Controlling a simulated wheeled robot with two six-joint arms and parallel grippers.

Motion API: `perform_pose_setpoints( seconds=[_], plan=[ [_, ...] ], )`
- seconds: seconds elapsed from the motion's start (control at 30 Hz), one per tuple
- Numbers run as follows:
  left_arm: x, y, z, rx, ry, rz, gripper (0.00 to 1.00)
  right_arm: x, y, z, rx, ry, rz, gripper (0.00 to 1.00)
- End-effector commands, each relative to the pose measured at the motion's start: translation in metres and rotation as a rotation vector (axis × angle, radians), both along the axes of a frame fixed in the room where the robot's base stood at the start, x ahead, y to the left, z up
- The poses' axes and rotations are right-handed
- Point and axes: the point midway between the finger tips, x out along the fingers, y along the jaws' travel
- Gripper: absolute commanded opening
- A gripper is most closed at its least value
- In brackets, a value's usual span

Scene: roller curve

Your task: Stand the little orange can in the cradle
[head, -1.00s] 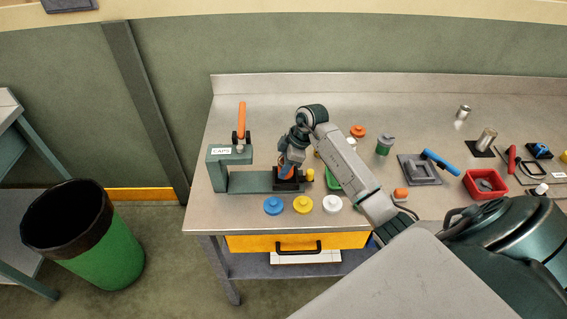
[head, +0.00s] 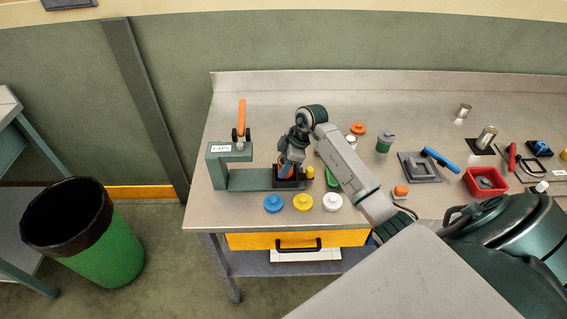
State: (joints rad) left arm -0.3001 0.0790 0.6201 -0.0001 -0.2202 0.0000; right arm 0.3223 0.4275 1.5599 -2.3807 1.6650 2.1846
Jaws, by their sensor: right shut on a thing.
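The cradle (head: 290,184) is a dark block at the right end of the green press base marked CAPS. My right gripper (head: 288,168) points down right over the cradle and is shut on the little orange can (head: 284,170). Only a small orange patch of the can shows between the fingers. The can looks roughly upright at the cradle, but I cannot tell whether its bottom touches the cradle floor. My left gripper is not in view.
The press (head: 230,152) with its orange lever (head: 242,114) stands just left. Blue (head: 273,203), yellow (head: 303,203) and white (head: 333,202) caps lie in front. A small yellow piece (head: 310,172) stands right beside the cradle. A red bin (head: 485,181) is farther right.

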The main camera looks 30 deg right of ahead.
Motion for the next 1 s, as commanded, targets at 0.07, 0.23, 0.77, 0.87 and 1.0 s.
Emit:
perform_pose_setpoints(
  seconds=[0.07,0.23,0.77,0.87,1.0],
  plan=[
    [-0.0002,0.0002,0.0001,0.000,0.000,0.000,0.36,0.0001,0.0001,0.0003,0.000,0.000,0.000,0.17],
    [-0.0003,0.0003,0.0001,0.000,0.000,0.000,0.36,0.0000,0.0000,0.0003,0.000,0.000,0.000,0.17],
    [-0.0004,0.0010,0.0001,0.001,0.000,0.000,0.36,-0.0002,0.0001,-0.0070,0.001,0.001,-0.001,0.17],
    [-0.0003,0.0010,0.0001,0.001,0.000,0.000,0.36,-0.0001,0.0001,-0.0069,0.000,0.000,0.000,0.17],
    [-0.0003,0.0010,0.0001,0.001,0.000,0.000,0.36,-0.0001,0.0001,-0.0068,0.000,0.000,0.000,0.17]
  ],
)
